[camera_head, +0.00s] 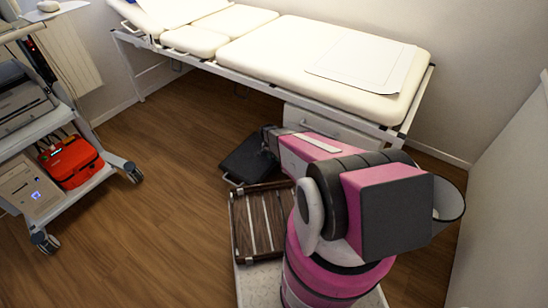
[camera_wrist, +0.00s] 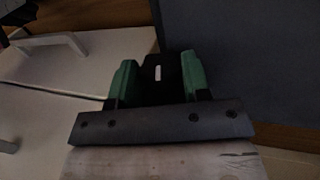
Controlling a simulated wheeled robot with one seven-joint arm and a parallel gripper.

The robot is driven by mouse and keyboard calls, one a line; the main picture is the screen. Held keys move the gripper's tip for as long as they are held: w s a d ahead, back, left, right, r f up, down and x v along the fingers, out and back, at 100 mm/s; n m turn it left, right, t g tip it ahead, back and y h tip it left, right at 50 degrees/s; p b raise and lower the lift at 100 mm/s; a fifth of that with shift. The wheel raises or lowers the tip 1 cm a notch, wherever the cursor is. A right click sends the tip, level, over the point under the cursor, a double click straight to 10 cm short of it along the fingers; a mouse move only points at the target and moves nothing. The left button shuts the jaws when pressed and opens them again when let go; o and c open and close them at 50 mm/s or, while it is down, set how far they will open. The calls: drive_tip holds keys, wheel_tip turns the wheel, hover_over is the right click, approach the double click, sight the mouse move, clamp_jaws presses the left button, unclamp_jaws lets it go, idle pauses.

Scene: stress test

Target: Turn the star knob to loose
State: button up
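No star knob can be made out for certain in either view. My gripper (camera_wrist: 160,80) shows in the wrist view as two green fingers standing apart. A black shape with a small white mark fills the space between them; I cannot tell whether it is part of my gripper or a separate thing. In the head view my pink arm reaches away toward the bed, and its end is near the dark flat panel (camera_head: 248,160). The fingertips are too small and dark there to read. The panel seems to fill the right of the wrist view (camera_wrist: 255,55).
The cream examination bed (camera_head: 310,55) stands along the back wall, with a white drawer unit (camera_head: 330,124) beneath it. A slatted wooden step (camera_head: 240,225) is beside my arm. A wheeled cart (camera_head: 85,185) with a red case (camera_head: 70,160) stands left. The middle-left floor is clear.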

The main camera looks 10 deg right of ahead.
drive_tip(key=shift+w+a+f+g+h, duration=0.1)
drive_tip(key=shift+w+f+g+h, duration=0.1)
drive_tip(key=shift+g+h, duration=0.4)
drive_tip(key=shift+s+r+g+h, duration=0.1)
drive_tip(key=shift+g+h, duration=0.4)
drive_tip(key=o, duration=0.9)
